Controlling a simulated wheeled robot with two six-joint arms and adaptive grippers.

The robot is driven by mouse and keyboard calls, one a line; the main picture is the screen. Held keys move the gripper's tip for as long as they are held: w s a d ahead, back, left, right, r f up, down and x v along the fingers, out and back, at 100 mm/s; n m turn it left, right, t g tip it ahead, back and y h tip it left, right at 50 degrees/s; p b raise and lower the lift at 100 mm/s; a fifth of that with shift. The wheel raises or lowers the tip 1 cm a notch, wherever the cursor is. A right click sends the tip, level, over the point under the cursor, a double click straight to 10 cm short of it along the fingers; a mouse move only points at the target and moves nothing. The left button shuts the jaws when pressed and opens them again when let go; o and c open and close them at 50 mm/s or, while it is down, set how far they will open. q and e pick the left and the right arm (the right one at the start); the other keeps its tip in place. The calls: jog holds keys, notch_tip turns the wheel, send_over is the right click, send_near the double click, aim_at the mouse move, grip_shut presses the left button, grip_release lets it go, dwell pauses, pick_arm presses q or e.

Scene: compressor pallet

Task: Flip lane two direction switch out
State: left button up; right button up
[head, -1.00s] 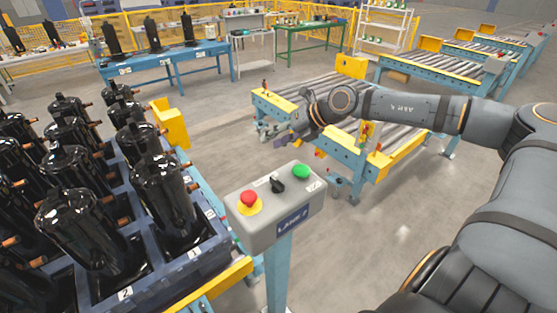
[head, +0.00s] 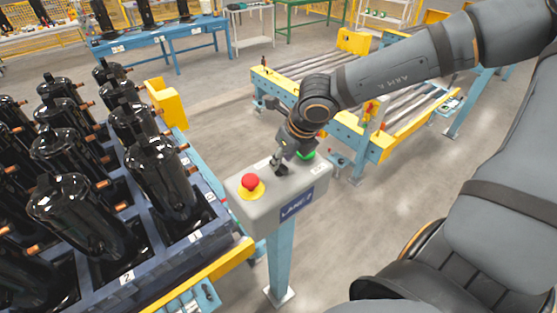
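The lane control box (head: 254,214) is a grey box on a blue post in the middle of the head view, with a "LANE" label on its front. On its top are a red mushroom button (head: 250,182) on a yellow ring, a black selector switch (head: 281,169) and a green button (head: 307,155). My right gripper (head: 279,165) points down over the box, its fingertips at the black switch. The gripper and wrist partly hide the switch and the green button. I cannot tell whether the fingers touch the switch or how far they are open. My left gripper is out of view.
A blue pallet crate (head: 190,245) of black compressors stands at the left. A roller conveyor (head: 362,125) lies behind the box, with a yellow end piece. Blue work tables (head: 180,35) stand farther back. Grey floor is free to the right of the post.

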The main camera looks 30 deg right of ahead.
jog(key=shift+x, duration=0.95)
jog(key=shift+s+a+r, duration=0.1)
jog(key=shift+s+r, duration=0.2)
jog(key=shift+c, duration=1.1)
jog(key=shift+w, duration=0.1)
jog(key=c, duration=0.4)
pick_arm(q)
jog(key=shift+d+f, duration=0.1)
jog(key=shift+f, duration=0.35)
pick_arm(e)
grip_shut()
jog(key=shift+f, duration=0.1)
